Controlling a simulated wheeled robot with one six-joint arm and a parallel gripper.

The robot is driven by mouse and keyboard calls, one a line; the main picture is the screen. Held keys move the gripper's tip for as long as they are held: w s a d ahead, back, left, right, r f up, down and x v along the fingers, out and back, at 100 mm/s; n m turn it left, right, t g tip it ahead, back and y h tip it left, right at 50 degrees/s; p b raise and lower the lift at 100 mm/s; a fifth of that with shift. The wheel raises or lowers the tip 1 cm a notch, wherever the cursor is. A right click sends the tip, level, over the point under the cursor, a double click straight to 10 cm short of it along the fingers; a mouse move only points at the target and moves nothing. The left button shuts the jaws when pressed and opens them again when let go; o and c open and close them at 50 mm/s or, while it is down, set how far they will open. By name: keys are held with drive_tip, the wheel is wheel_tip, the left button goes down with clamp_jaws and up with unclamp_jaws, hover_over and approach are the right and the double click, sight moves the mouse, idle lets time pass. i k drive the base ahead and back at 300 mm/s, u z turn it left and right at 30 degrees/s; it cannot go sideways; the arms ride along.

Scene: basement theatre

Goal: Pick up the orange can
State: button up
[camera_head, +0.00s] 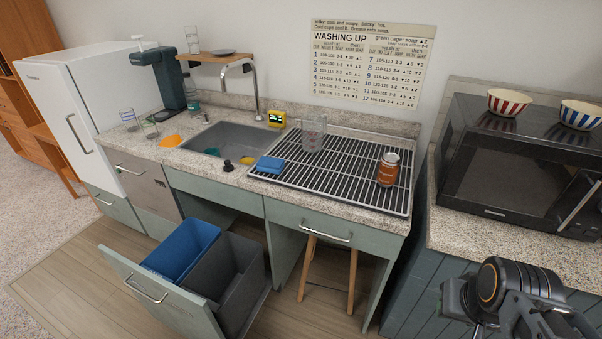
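The orange can (387,170) stands upright on the right part of the black-slatted drying rack (345,202), beside the sink. It has an orange body and a pale top. My arm (500,290) shows at the bottom right, in front of the right-hand counter and well apart from the can. The fingertips of my gripper cannot be made out, so I cannot tell whether it is open or shut.
A glass jug (313,134) and a blue cloth (270,165) are on the rack, left of the can. A black microwave (500,165) stands to the right with two striped bowls on top. A bin drawer (165,300) is pulled out below. The rack around the can is clear.

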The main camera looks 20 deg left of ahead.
sight(390, 163)
drive_tip(key=u, duration=1.3)
drive_tip(key=i, duration=1)
